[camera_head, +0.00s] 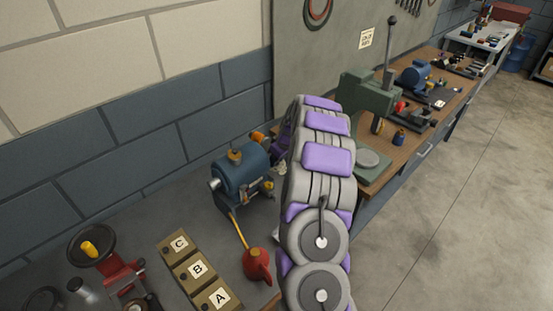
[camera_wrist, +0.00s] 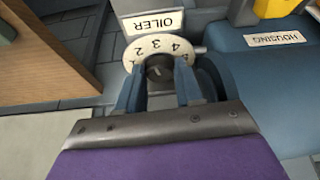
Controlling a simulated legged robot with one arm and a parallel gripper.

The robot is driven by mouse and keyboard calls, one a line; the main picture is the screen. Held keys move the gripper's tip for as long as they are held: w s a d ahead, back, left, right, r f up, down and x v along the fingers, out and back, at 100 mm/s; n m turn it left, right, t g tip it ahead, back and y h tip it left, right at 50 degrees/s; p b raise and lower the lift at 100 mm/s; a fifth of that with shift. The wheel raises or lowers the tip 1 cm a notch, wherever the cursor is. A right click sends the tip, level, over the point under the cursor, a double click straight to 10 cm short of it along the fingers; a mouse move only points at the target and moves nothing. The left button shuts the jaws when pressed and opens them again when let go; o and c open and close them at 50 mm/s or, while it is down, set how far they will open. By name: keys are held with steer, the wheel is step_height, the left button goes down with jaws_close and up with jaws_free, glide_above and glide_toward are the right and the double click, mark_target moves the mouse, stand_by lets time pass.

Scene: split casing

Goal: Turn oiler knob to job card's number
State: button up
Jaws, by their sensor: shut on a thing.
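In the wrist view, my gripper (camera_wrist: 159,86) has its two blue-grey fingers on either side of a small dark oiler knob (camera_wrist: 158,68) and is shut on it. A pale round dial (camera_wrist: 136,56) surrounds the knob, with 2, 3 and 4 legible upside down and another mark at the right, partly hidden. An upside-down OILER label (camera_wrist: 153,23) is beside the dial. Which number the knob points to cannot be told. In the head view, my arm hides the knob and dial. No job card's number is readable in either view.
A blue machine (camera_head: 240,168) stands left of my arm; its HOUSING label (camera_wrist: 275,39) shows in the wrist view. A red oil can (camera_head: 257,264) and a tray labelled A, B, C (camera_head: 181,258) are in front. A green press (camera_head: 362,100) stands behind my arm.

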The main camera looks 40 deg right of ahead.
steer(key=o, duration=0.7)
steer(key=shift+w+d+r, duration=0.1)
steer(key=shift+d+r, duration=0.05)
steer(key=shift+o, duration=0.3)
steer(key=p+v, duration=0.1)
steer(key=v, duration=1.6)
steer(key=shift+d, duration=0.15)
